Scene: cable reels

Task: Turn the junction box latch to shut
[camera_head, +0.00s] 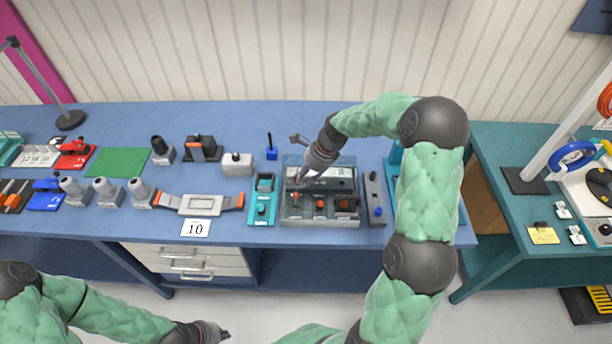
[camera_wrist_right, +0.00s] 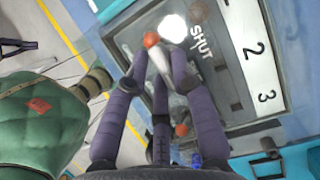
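The junction box (camera_head: 318,222) is a grey box on the blue bench, with several orange-red knobs along its front and a pale numbered panel at its back. In the right wrist view its face (camera_wrist_right: 225,92) bears the word SHUT and the numbers 2 and 3. A light grey lever with an orange-red tip (camera_wrist_right: 151,40) shows at the fingertips of my right gripper (camera_wrist_right: 160,65). The fingers lie around or just over it; I cannot tell if they touch it. In the head view my right gripper (camera_head: 306,176) is over the box. My left gripper (camera_head: 221,335) hangs low before the bench, apart from everything.
A teal block with a switch (camera_head: 263,200) stands left of the box, and a grey strip with a blue knob (camera_head: 375,197) right of it. The floor in front is clear.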

